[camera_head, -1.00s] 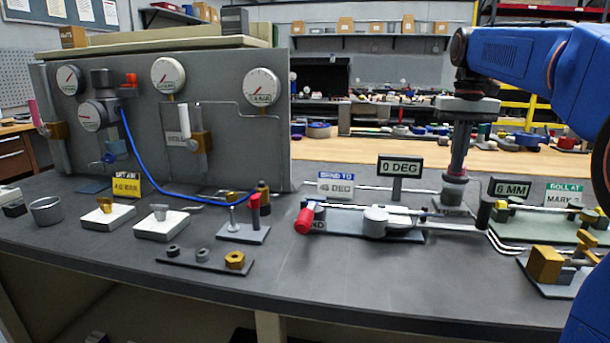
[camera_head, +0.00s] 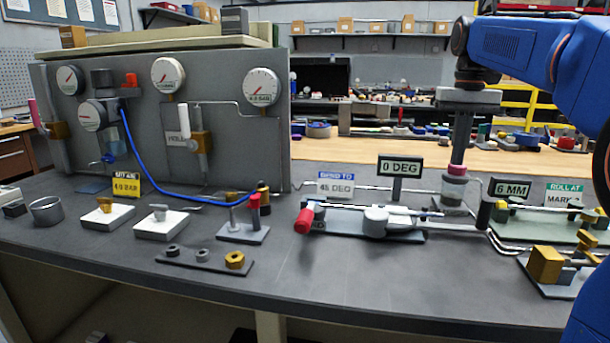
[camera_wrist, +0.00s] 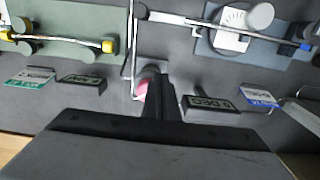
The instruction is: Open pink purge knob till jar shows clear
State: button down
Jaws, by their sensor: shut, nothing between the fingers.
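The jar's contents are too small to judge. My gripper points straight down with its fingers closed together and empty, its tips just above or at the knob. I cannot tell whether they touch it. In the wrist view, the pink knob (camera_wrist: 142,90) shows partly beside my dark fingers (camera_wrist: 158,95), which hide the rest of it and most of the jar.
A "0 DEG" sign (camera_head: 400,166) stands left of the jar and a "6 MM" sign (camera_head: 512,188) right of it. A bending fixture with a red-ended handle (camera_head: 304,221) lies in front. Thin tubes run near the jar. A grey gauge panel (camera_head: 225,150) stands at left.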

jog(key=shift+r, duration=1.95)
notch_tip(320, 180, down, 6)
jog(key=d, duration=0.3)
jog(key=shift+w+a, duration=0.15)
jog(key=shift+a, duration=0.65)
dwell(0.3)
notch_tip(320, 180, up, 6)
jog(key=shift+s, duration=0.4)
dwell(0.7)
